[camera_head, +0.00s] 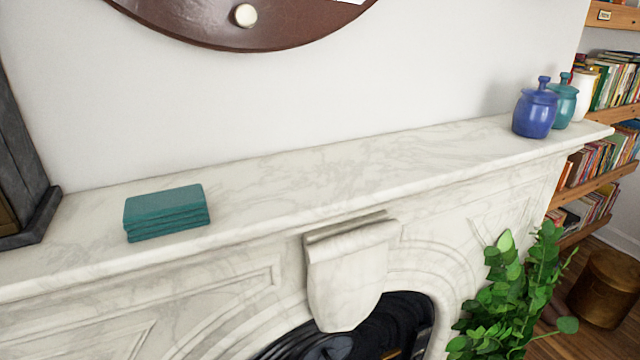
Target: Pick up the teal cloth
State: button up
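The teal cloth (166,212) lies folded in several layers on the left part of the white marble mantel (330,180). It sits flat, close to the front edge of the mantel, with nothing touching it. My gripper and arm are not in view.
A dark framed object (22,170) stands on the mantel left of the cloth. A blue jar (535,108), a teal jar (563,102) and a white jar (584,95) stand at the right end. The mantel between is clear. A leafy plant (508,290) stands below right.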

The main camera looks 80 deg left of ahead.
aim_at(154, 215)
jog(key=z, duration=0.1)
jog(key=k, duration=0.15)
jog(key=u, duration=3.55)
